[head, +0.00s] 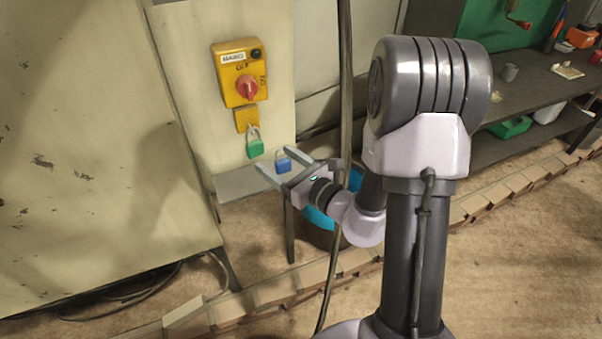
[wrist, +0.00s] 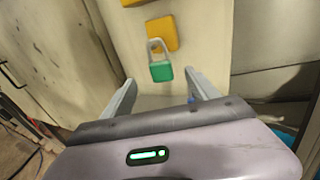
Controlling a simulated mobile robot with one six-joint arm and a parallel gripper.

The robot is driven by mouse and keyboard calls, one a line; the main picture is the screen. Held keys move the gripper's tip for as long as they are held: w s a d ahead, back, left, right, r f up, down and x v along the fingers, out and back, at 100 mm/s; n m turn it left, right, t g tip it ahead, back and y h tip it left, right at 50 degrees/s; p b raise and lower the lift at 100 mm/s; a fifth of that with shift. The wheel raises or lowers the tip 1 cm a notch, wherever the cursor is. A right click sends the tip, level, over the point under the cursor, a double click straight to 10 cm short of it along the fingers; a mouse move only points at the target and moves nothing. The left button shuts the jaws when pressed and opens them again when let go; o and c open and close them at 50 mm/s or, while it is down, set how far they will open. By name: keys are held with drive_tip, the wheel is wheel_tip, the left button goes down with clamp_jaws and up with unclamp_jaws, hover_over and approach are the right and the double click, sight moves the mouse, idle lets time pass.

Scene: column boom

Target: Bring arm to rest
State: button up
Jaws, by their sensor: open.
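My gripper (head: 272,165) is open in the head view, its two fingers spread apart in front of the pale panel. In the wrist view the fingers (wrist: 160,90) stand apart with nothing between their tips. A green padlock (head: 255,148) hangs by its shackle from a small yellow hasp (head: 246,120). It also shows in the wrist view (wrist: 161,72), just beyond the fingertips. A blue padlock (head: 283,164) stands on a small grey shelf (head: 238,184), close to the far finger. My arm bends down from the upper right to the gripper.
A yellow switch box (head: 232,88) with a red knob is above the hasp. A dark cable (head: 346,80) hangs in front of the panel, near my arm. A blue bucket (head: 318,218) stands below. A workbench (head: 530,95) with tools is at the right; low bricks edge the floor.

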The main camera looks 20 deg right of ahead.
drive_tip(key=f+p+v, duration=0.1)
drive_tip(key=p+v, duration=0.8)
drive_tip(key=v, duration=0.2)
drive_tip(key=s+a+r+n+g+y+b, duration=0.1)
drive_tip(key=s+a+r+n+g+y, duration=0.1)
drive_tip(key=a+r+n+g+y, duration=0.3)
drive_tip(key=s+a+r+n+g+y+b, duration=0.1)
drive_tip(key=a+r+n+g+y, duration=0.15)
drive_tip(key=a+n, duration=0.35)
drive_tip(key=s+a+n+g+h+b, duration=0.3)
drive_tip(key=s+a+n+g, duration=0.5)
drive_tip(key=s+n, duration=0.25)
drive_tip(key=s+d+r+n+t+h+b, duration=0.1)
drive_tip(key=d+r+n+t+h, duration=0.3)
drive_tip(key=d+n+t+h, duration=0.1)
drive_tip(key=d+n+h, duration=0.1)
drive_tip(key=d+h, duration=0.1)
drive_tip(key=h, duration=0.1)
drive_tip(key=shift+s+d+r+h+b, duration=0.3)
drive_tip(key=shift+s+d+h+b, duration=0.05)
drive_tip(key=shift+d, duration=0.05)
